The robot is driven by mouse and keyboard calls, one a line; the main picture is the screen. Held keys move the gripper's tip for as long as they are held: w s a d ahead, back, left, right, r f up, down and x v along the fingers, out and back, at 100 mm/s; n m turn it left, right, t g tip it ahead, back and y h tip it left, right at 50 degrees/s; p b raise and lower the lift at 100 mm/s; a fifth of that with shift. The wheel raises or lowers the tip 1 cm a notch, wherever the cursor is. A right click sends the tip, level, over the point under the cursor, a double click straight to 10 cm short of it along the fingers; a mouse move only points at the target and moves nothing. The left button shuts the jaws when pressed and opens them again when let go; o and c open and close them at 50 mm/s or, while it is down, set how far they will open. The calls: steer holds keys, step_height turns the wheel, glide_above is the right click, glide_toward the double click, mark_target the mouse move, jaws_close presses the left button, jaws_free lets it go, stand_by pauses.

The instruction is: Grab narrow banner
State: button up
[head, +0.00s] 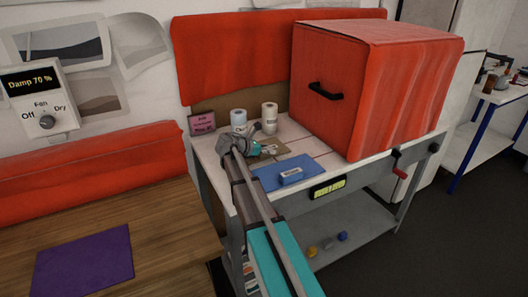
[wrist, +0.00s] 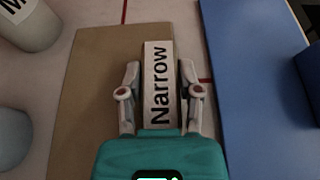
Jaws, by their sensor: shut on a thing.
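The narrow banner shows in the wrist view as a slim strip with a white face marked "Narrow" (wrist: 159,85). It lies over a tan board (wrist: 92,75). My gripper (wrist: 160,90) has one finger on each side of the strip and is shut on it. In the head view my gripper (head: 262,150) is low over the tan board on the white workbench, and it hides most of the strip there. I cannot tell whether the strip touches the board.
A blue mat (head: 285,172) with a blue block (head: 291,175) lies right of the board. A big red-covered box (head: 375,90) with a black handle fills the bench's right.

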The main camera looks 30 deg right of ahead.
jaws_close()
steer(key=shift+r, duration=0.15)
steer(key=shift+r+p, duration=0.95)
steer(key=shift+p, duration=0.2)
steer(key=s+a+r+p, duration=0.5)
steer(key=s+r+p, duration=0.5)
steer(key=s, duration=0.2)
steer(key=shift+s+a+r+p, duration=0.35)
steer(key=shift+a+r+p, duration=0.05)
